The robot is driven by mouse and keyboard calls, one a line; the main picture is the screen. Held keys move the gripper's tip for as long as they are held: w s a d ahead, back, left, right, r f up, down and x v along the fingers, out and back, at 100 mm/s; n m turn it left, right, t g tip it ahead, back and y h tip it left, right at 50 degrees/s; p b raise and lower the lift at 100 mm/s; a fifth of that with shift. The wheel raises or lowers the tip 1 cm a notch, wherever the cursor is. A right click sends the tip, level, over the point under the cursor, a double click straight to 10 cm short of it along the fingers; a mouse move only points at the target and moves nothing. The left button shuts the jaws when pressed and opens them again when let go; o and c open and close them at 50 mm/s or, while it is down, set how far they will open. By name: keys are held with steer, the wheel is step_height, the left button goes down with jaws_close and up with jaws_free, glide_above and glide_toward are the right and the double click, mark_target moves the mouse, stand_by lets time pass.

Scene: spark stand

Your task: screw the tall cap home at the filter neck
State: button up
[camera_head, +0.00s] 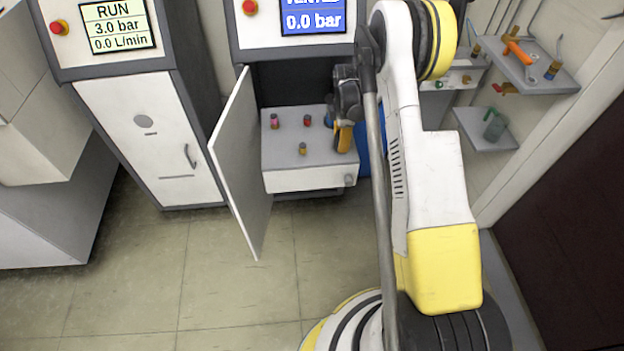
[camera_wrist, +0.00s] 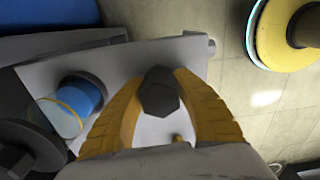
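My gripper (camera_head: 343,136) is low over the right side of the grey shelf in the open cabinet. In the wrist view its two yellow fingers (camera_wrist: 160,84) close on both sides of a dark hexagonal cap (camera_wrist: 159,95), seen end-on. The cap does not show clearly in the head view. A blue cylinder (camera_wrist: 82,92) with a clear, yellow-ringed part stands left of the fingers in the wrist view. I cannot pick out the filter neck, nor tell whether the cap sits on it; whatever lies under the cap is hidden.
Several small coloured-top fittings stand on the shelf (camera_head: 285,158), left of my gripper. The white cabinet door (camera_head: 240,160) hangs open at the left. A blue container (camera_head: 371,150) is partly hidden behind my arm. Wall shelves (camera_head: 540,75) at right hold tools and a green bottle (camera_head: 494,126).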

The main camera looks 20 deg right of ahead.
steer(key=shift+r+p, duration=1.35)
steer(key=shift+r, duration=1.2)
steer(key=shift+c, duration=0.2)
steer(key=shift+f, duration=0.1)
